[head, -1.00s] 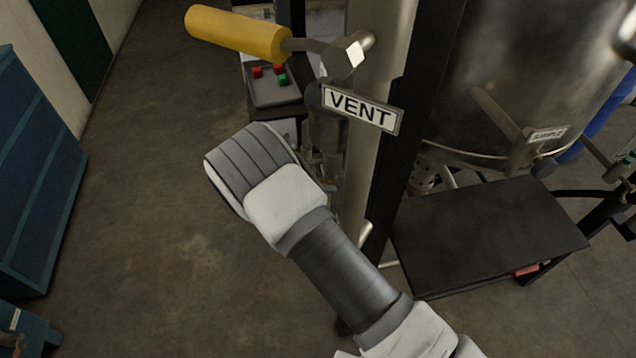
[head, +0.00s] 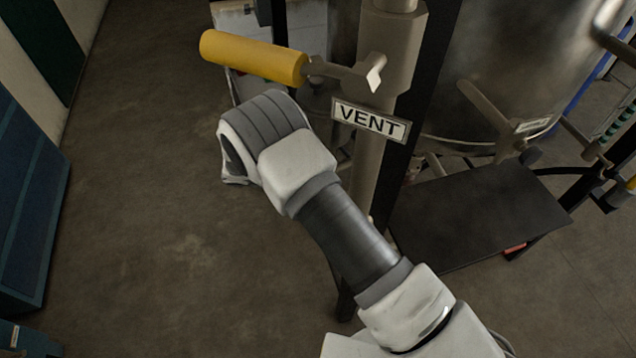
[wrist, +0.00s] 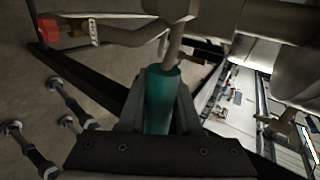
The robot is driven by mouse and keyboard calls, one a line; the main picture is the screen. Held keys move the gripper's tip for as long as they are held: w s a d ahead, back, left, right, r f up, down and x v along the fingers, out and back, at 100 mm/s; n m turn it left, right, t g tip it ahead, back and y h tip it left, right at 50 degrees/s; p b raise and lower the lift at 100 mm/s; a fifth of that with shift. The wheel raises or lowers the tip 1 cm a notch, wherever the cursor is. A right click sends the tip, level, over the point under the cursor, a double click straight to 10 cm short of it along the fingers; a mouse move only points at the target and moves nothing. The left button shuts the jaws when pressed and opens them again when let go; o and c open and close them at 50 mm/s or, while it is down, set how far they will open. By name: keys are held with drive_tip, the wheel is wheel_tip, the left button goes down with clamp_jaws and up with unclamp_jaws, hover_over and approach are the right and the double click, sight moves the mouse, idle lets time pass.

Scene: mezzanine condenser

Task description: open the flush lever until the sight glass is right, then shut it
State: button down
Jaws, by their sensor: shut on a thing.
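In the wrist view my gripper (wrist: 162,84) is shut on a teal handle (wrist: 162,105), with one dark finger on each side of it. A metal rod (wrist: 173,45) runs on from the handle's far end toward pale pipework. No label shows on this handle, so I cannot read whether it is the flush lever. In the head view my own wrist hides the gripper and the handle. I cannot make out a sight glass in either view.
A lever with a yellow grip (head: 253,57) sticks out left from a post, above a VENT sign (head: 369,120). A steel tank (head: 510,70) stands behind it. A black platform (head: 480,215) lies to the right. A blue cabinet (head: 30,200) stands left; the floor between is clear.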

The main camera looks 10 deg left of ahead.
drive_tip(key=shift+d, duration=0.1)
drive_tip(key=c, duration=0.6)
unclamp_jaws()
drive_tip(key=b+v, duration=0.1)
drive_tip(key=v, duration=1.6)
drive_tip(key=shift+a+r, duration=0.15)
drive_tip(key=shift+a, duration=0.05)
drive_tip(key=shift+s, duration=0.1)
